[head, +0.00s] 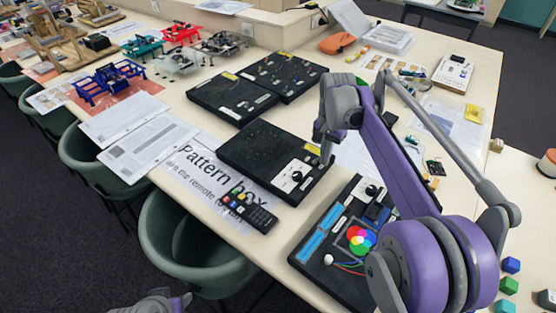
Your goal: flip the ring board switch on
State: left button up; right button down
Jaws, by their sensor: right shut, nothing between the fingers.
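A black board (262,146) with faint small dots lies near the middle of the table; I take it for the ring board, though its labels are too small to read. Its right front corner has a white panel (293,177) with a dark round control. A switch on it is too small to make out. My right gripper (326,160) points down at the panel's upper right end, fingers shut and empty. Whether it touches the board cannot be told. Only a grey and purple part of my left arm shows at the bottom edge; its gripper is out of view.
A remote (248,212) lies on the "Pattern box" sheet (208,176) in front. A board with coloured discs (325,250) is at the lower right, partly behind my right arm. Two more black boards (232,99) (284,75) lie behind. Green chairs (190,240) line the left edge.

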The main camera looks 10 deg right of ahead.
jog(key=shift+f+b, duration=0.35)
jog(key=shift+f, duration=0.5)
pick_arm(q)
jog(key=shift+s+f, duration=0.1)
jog(key=shift+f, duration=0.3)
pick_arm(e)
jog(key=shift+r, duration=0.1)
jog(key=shift+w+a, duration=0.1)
jog(key=shift+w, duration=0.05)
pick_arm(q)
jog(key=shift+r, duration=0.25)
pick_arm(e)
jog(key=shift+w+a, duration=0.45)
jog(key=shift+w, duration=0.05)
pick_arm(q)
jog(key=shift+r+p, duration=0.1)
jog(key=shift+p, duration=0.25)
pick_arm(e)
jog(key=shift+r, duration=0.1)
pick_arm(q)
jog(key=r+p, duration=0.1)
jog(key=w+r+p, duration=0.1)
jog(key=r, duration=0.1)
jog(key=r+p, duration=0.2)
jog(key=shift+w, duration=0.4)
pick_arm(e)
jog(key=r, duration=0.6)
jog(key=shift+s+d+r, duration=0.2)
jog(key=shift+d+r, duration=0.05)
jog(key=shift+r, duration=0.15)
